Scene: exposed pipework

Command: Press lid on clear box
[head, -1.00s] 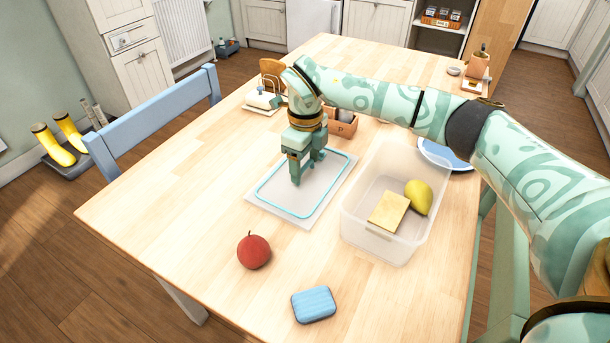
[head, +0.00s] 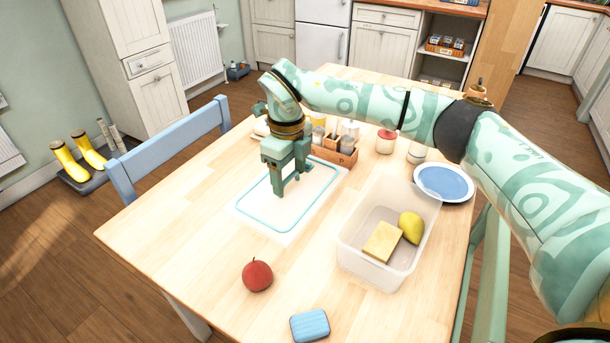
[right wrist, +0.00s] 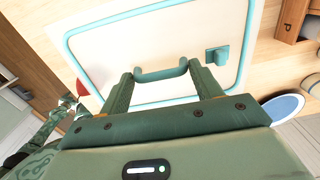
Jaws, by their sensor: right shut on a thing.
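The lid (head: 262,212) is a flat pale panel with a light blue-green border line. My right gripper (head: 281,190) points down over its middle. In the right wrist view, the fingers (right wrist: 160,82) are shut on the lid's blue-green handle (right wrist: 160,73). How much gap lies under the lid is hard to tell. The clear box (head: 362,255) stands open to the right of the lid, with a yellow sponge (head: 382,242) and a yellow pear-like fruit (head: 411,227) inside. In the right wrist view, a patterned green part of mine (right wrist: 38,140) shows at lower left; its fingers cannot be made out.
A red apple (head: 257,275) and a blue case (head: 310,325) lie on the table's near side. A wooden caddy (head: 340,155) stands just behind the lid. A blue plate (head: 444,182) lies behind the box. A blue chair (head: 170,145) stands at the left edge.

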